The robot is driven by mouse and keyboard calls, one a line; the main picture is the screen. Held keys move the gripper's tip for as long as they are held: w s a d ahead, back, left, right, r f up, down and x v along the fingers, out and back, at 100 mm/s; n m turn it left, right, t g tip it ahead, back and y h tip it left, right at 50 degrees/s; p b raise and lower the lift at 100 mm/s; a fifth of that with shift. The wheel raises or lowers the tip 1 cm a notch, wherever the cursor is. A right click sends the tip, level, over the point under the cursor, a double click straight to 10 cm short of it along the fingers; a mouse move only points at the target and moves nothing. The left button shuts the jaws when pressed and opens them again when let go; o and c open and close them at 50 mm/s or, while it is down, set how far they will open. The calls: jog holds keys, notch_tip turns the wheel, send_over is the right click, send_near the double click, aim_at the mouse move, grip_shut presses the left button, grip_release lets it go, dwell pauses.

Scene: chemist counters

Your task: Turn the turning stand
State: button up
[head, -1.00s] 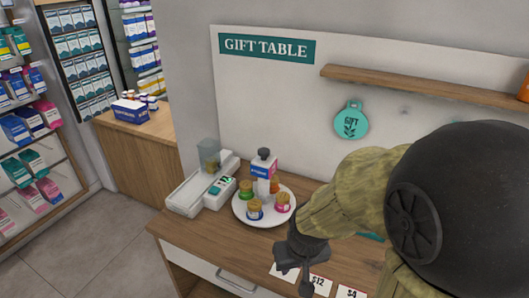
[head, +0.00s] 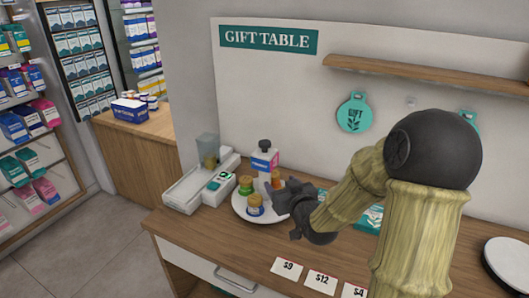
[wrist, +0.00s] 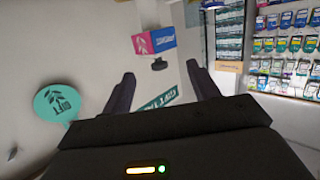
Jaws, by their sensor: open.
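The turning stand is a round white plate (head: 238,209) on the wooden table. It carries a pump bottle (head: 264,158) with a blue, white and pink label and several small jars, among them a green one (head: 245,186) and a blue one (head: 255,205). My gripper (head: 272,196) is open over the right side of the stand, close to the jars, and hides part of the rim and the pink jar. Whether it touches a jar cannot be told. In the wrist view the open fingers (wrist: 160,70) frame the bottle (wrist: 153,40), which appears inverted beyond them.
A white device with a clear hopper (head: 207,150) stands left of the stand. Price cards (head: 321,282) lie along the front edge. A white disc (head: 512,262) is at the far right. A wooden shelf (head: 430,80) hangs on the back panel above my arm.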

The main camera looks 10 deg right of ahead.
aim_at(267, 148)
jog(key=shift+w+d+r+t, duration=0.3)
jog(key=shift+r+t, duration=0.3)
jog(key=shift+w+d+r+t, duration=0.25)
jog(key=shift+r+t, duration=0.35)
jog(key=shift+d, duration=0.1)
jog(key=w+a+p, duration=0.1)
jog(key=w, duration=0.4)
jog(key=w+a+p, duration=0.1)
jog(key=w, duration=0.5)
jog(key=w+a+p, duration=0.1)
jog(key=w, duration=0.5)
jog(key=shift+w+p, duration=0.1)
jog(key=shift+p, duration=0.2)
jog(key=shift+d, duration=0.1)
grip_shut()
